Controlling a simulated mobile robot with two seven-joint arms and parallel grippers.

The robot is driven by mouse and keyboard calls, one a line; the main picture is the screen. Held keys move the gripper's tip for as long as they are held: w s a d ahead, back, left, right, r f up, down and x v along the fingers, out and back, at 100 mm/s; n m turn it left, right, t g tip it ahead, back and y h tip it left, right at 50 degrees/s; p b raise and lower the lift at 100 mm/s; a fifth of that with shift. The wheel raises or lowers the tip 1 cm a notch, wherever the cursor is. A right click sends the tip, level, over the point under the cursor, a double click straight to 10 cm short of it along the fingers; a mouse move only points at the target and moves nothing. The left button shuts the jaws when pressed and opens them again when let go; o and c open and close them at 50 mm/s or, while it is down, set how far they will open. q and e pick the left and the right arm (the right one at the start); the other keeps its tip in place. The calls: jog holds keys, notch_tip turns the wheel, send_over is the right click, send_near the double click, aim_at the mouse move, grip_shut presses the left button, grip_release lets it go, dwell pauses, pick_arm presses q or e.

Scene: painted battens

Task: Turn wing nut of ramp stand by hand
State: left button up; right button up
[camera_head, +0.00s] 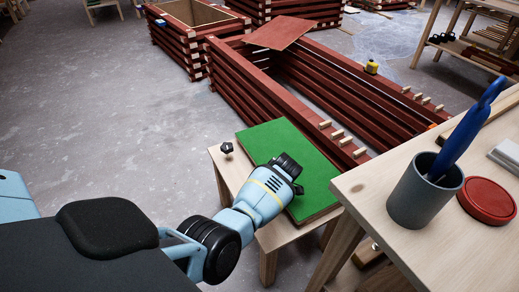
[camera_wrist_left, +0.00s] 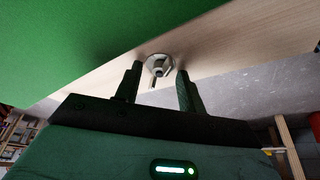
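The ramp stand (camera_head: 222,170) is a low pale wooden stand with a green board (camera_head: 262,137) on top. In the left wrist view a small metal nut on a bolt (camera_wrist_left: 158,66), seemingly the wing nut, sits on pale wood beside the green board. My left gripper (camera_wrist_left: 157,88) is open, its two dark fingers on either side of the nut with gaps visible. My right gripper is not in view.
A pale workbench (camera_head: 440,250) at right bears a grey cup (camera_head: 410,200) with a blue tool (camera_head: 465,130) and a red round lid (camera_head: 488,200). Stacked red battens (camera_head: 270,100) form a long frame behind the stand. Open grey floor (camera_head: 100,120) lies at left.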

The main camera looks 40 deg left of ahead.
pick_arm(q)
jog(key=p+v, duration=0.2)
jog(key=v, duration=0.4)
jog(key=shift+w+d+r, duration=0.1)
jog(key=shift+d+r, duration=0.1)
jog(key=shift+r, duration=0.1)
jog(key=shift+d+r, duration=0.2)
jog(key=shift+r, duration=0.3)
